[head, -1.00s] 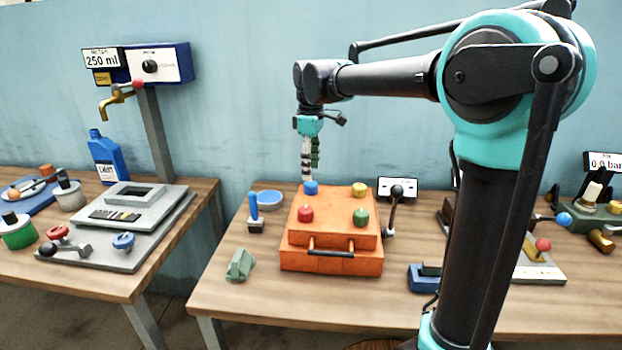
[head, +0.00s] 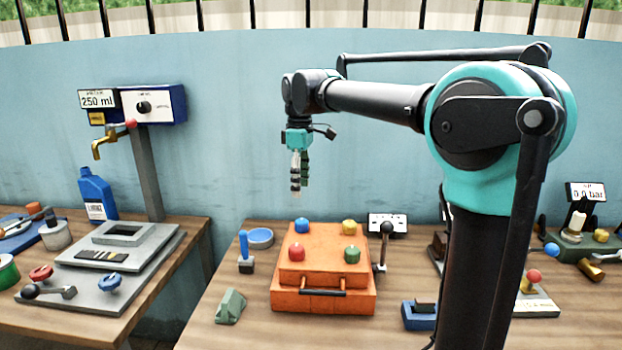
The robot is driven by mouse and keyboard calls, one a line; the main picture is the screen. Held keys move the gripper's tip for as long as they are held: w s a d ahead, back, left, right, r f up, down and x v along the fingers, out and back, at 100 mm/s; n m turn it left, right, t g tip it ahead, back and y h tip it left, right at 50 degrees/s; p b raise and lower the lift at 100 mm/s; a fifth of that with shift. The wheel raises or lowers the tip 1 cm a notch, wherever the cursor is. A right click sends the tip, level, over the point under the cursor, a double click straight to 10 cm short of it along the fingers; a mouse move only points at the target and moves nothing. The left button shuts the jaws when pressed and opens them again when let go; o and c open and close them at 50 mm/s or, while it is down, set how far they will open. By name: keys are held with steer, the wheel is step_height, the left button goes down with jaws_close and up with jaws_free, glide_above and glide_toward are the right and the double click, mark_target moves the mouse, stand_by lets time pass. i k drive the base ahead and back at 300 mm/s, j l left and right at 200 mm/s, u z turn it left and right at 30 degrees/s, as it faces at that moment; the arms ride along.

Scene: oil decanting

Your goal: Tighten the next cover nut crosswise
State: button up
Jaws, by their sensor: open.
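An orange box with a cover and a black front handle (head: 326,293) stands on the middle table. Its cover carries a blue nut (head: 302,226) at back left, a yellow nut (head: 349,227) at back right, a red nut (head: 297,252) at front left and a green nut (head: 352,254) at front right. My gripper (head: 297,190) points down in the air above the back left of the box, over the blue nut. It is open and holds nothing that I can see. A gap shows between its fingertips and the blue nut.
A lever with a black knob (head: 386,228) stands right of the box. A blue-handled tool (head: 244,247), a blue dish (head: 260,238) and a green block (head: 230,306) are to the left. A white panel (head: 388,224) is behind. Bare wood lies in front of the box.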

mark_target(349, 227)
steer(key=k, duration=0.95)
